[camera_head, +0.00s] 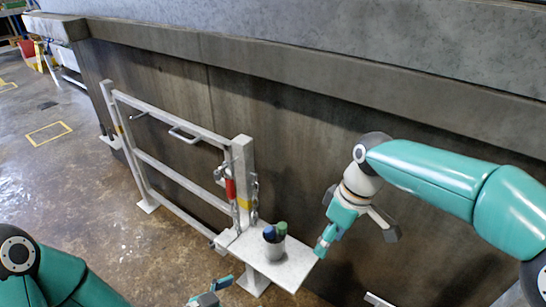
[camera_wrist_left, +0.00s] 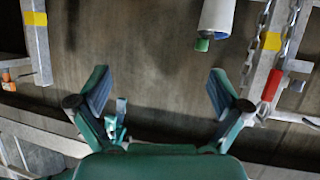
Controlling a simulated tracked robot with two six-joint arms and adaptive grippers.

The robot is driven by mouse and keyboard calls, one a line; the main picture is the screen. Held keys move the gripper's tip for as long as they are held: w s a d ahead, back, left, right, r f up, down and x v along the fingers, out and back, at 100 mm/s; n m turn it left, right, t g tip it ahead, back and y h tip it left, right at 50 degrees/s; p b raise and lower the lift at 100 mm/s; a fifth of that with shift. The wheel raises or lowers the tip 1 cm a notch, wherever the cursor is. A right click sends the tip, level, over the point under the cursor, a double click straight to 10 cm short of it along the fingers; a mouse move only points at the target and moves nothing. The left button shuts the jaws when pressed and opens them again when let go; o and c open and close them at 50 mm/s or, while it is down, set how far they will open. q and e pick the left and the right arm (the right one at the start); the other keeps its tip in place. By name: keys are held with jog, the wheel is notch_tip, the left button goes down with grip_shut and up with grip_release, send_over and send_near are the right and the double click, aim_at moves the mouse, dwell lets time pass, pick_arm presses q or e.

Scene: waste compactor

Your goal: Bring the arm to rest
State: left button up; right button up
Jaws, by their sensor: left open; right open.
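My right gripper (camera_head: 357,240) hangs open and empty from the teal arm at the right of the head view. It is in front of the dark wall, to the right of the small shelf. My left gripper (camera_head: 213,291) shows only in part at the bottom edge of the head view, below the shelf in the picture. In the left wrist view, its two fingers (camera_wrist_left: 159,92) are spread wide with nothing between them. A grey cup (camera_head: 274,248) with blue and green items stands on the shelf; what seems to be this cup shows in the left wrist view (camera_wrist_left: 218,14).
A white metal gate (camera_head: 172,165) stands along the dark wall. A chain and a red-handled piece (camera_head: 231,188) hang at its post. The small white shelf (camera_head: 292,268) juts out beside the post. Wet brown floor (camera_head: 95,205) is open at left.

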jog(key=s+f+m+g+y+p, duration=0.1)
jog(key=s+f+m+p, duration=0.4)
jog(key=s+f+p, duration=0.45)
jog(key=s+f+m+g+y+p, duration=0.1)
jog(key=s+f+m+p, duration=0.4)
jog(key=s, duration=0.8)
pick_arm(q)
jog(key=s+a+f+n+g+y, duration=0.1)
jog(key=s+a+n+g+y, duration=0.1)
jog(key=s+n+g+y, duration=0.1)
jog(key=s+a+f+n+g+y, duration=0.1)
jog(key=s+a+n+g+y, duration=0.2)
jog(key=s+n+g, duration=0.2)
jog(key=s+n, duration=0.3)
jog(key=s, duration=0.1)
jog(key=shift+s+p, duration=0.4)
pick_arm(e)
jog(key=w+t, duration=0.1)
jog(key=w+f+m+t, duration=0.1)
jog(key=w+t, duration=0.1)
jog(key=w, duration=0.1)
jog(key=shift+w+f+m, duration=0.1)
jog(key=shift+f+m, duration=0.3)
pick_arm(q)
jog(key=shift+a, duration=0.15)
jog(key=shift+c, duration=0.3)
pick_arm(e)
jog(key=shift+c, duration=0.3)
